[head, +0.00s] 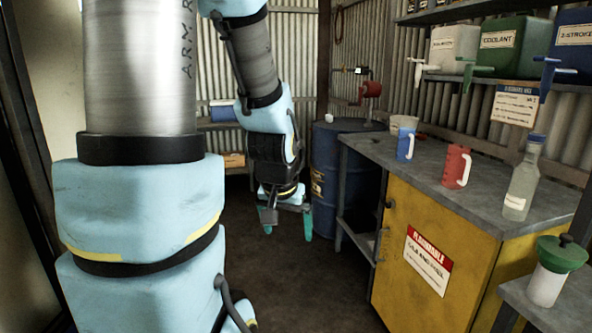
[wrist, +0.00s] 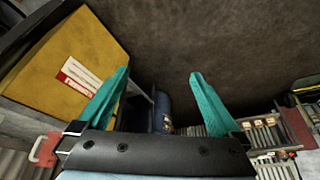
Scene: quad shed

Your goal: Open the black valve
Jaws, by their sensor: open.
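My gripper (head: 287,228) hangs in front of the blue drum in the head view, its teal fingers pointing down and spread apart. The wrist view shows the same open gripper (wrist: 160,78) with nothing between its fingers. I cannot clearly make out a black valve. A small dark fitting (head: 361,71) on the back wall, above the red pump, may be it, but it is too small to tell. My gripper is well below it and apart from it. Spouts stick out from the white container (head: 454,48), green container (head: 513,44) and blue container (head: 573,38) at upper right.
A yellow cabinet (head: 415,275) under a grey worktop (head: 430,167) stands at right. A blue cup (head: 405,145), red jug (head: 456,167) and glass bottle (head: 523,185) stand on it. The blue drum (head: 325,165) carries a red pump (head: 370,92). The floor below my gripper is clear.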

